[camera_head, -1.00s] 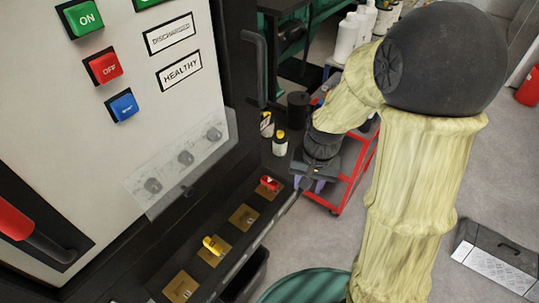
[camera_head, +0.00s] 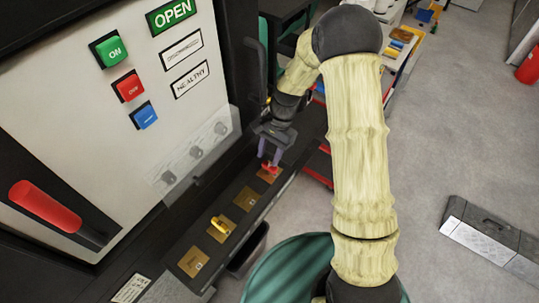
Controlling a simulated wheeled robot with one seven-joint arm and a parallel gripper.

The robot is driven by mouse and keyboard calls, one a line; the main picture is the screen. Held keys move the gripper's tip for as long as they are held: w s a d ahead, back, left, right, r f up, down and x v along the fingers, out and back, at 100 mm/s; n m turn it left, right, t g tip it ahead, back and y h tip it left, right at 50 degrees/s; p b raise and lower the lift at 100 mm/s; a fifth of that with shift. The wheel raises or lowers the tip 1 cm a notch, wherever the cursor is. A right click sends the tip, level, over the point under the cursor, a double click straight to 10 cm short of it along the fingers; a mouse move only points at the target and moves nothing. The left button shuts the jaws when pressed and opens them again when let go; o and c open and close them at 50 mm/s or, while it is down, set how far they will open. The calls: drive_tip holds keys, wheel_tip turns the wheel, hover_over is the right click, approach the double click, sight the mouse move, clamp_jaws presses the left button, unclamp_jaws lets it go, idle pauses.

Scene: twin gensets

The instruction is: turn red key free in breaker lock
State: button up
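The red key (camera_head: 270,168) stands in the lock on the farthest brass plate (camera_head: 267,176) of the ledge below the cabinet. My gripper (camera_head: 269,158) points down right at the red key, its two purple-grey fingers just above or around its top. I cannot tell whether the fingers touch the key. A yellow key (camera_head: 219,225) sits on another brass plate nearer to me. The cabinet panel (camera_head: 150,120) carries a green ON button, a red OFF button, a blue button and an OPEN sign.
A clear cover (camera_head: 195,155) over several knobs projects from the panel beside the ledge. A large red handle (camera_head: 45,206) is at the left. A black handle (camera_head: 256,70) stands behind my gripper.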

sight(269, 165)
drive_tip(key=m+b, duration=0.1)
drive_tip(key=m+t+y+b, duration=0.1)
drive_tip(key=m, duration=0.1)
drive_tip(key=m+b, duration=0.1)
drive_tip(key=m, duration=0.1)
drive_tip(key=shift+f+t, duration=0.3)
drive_tip(key=shift+t, duration=0.1)
drive_tip(key=m+t+b, duration=0.1)
drive_tip(key=m+b, duration=0.1)
drive_tip(key=m, duration=0.1)
drive_tip(key=m+t+b, duration=0.1)
drive_tip(key=m+b, duration=0.1)
drive_tip(key=m, duration=0.2)
drive_tip(key=shift+t+y, duration=0.3)
drive_tip(key=shift+y, duration=0.1)
drive_tip(key=shift+s+d+m+t, duration=0.25)
drive_tip(key=shift+s+m+t, duration=0.05)
drive_tip(key=shift+m, duration=0.5)
drive_tip(key=m, duration=0.1)
drive_tip(key=d+m+t+b, duration=0.1)
drive_tip(key=m, duration=0.1)
drive_tip(key=s+m+h+b, duration=0.1)
drive_tip(key=shift+d+f+t, duration=0.2)
drive_tip(key=shift+f+t, duration=0.1)
drive_tip(key=shift+f, duration=0.05)
drive_tip(key=shift+b+x, duration=1.55)
drive_tip(key=shift+x, duration=1.1)
drive_tip(key=shift+w+a+r, duration=0.1)
drive_tip(key=shift+w+a, duration=0.05)
drive_tip(key=shift+c, duration=0.2)
